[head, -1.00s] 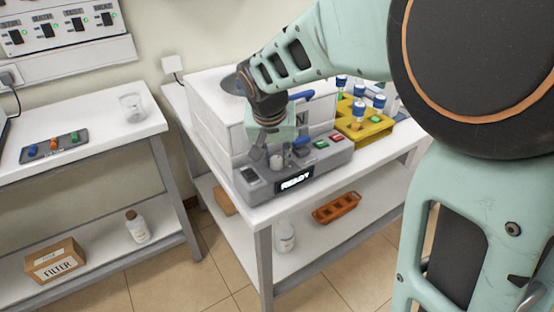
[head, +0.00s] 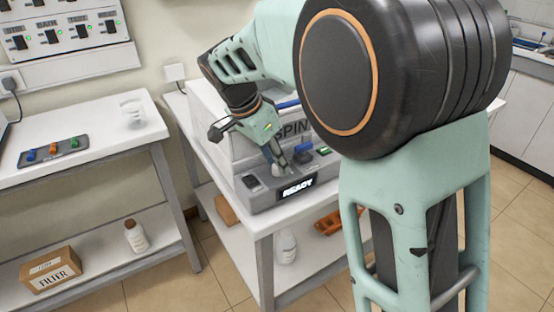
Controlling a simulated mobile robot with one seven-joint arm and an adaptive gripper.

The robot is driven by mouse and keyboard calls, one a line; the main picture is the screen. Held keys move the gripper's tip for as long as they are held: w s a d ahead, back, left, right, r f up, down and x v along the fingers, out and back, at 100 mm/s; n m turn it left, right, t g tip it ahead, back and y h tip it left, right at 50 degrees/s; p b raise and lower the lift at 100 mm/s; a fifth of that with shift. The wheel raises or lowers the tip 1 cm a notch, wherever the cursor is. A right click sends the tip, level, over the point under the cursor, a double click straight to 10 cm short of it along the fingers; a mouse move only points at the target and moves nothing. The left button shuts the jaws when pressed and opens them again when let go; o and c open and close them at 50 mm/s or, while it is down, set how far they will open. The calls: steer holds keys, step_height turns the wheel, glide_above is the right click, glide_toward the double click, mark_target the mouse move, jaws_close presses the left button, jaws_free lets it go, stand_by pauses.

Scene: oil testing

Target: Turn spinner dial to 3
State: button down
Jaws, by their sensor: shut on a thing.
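The white spinner machine (head: 208,118), lettered SPIN, stands on the middle table. Its grey control panel (head: 243,201) shows a lit READY display (head: 297,190). My gripper (head: 279,168) points down at the panel, tilted, just above and behind the display. It is shut on the dial, which is mostly hidden by the fingers; its number setting cannot be read. A dark switch (head: 252,183) sits left of the gripper, and a green button (head: 323,151) sits to its right.
My own arm covers the right part of the machine and table. An orange rack (head: 328,224) and a white bottle (head: 285,247) are on the lower shelf. The left table holds a glass beaker (head: 132,110) and a tray with coloured pieces (head: 53,149).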

steer(key=shift+m, duration=0.5)
steer(key=c, duration=1.6)
jaws_free()
steer(key=v, duration=1.2)
steer(key=shift+w+a, duration=0.1)
steer(key=shift+w, duration=0.05)
